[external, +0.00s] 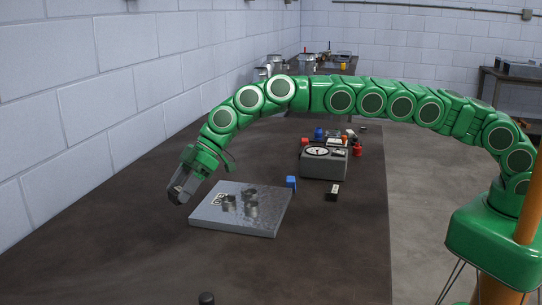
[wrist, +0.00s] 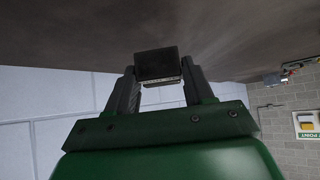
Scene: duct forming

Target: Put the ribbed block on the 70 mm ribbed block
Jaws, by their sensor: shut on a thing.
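My gripper (external: 180,194) is shut on a dark block (wrist: 157,65), seen between the two fingers in the wrist view. The block has a flat dark face and a lighter ribbed lower edge. In the external view my gripper is in the air at the left end of a grey metal plate (external: 272,217), and the held block is hard to make out there.
A blue cube (external: 291,182) lies just behind the plate. A grey box with a dial (external: 324,163) and a black-and-white piece (external: 332,193) are to its right. A dark cylinder (external: 207,298) is at the front edge. The block wall (external: 80,130) runs along the left.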

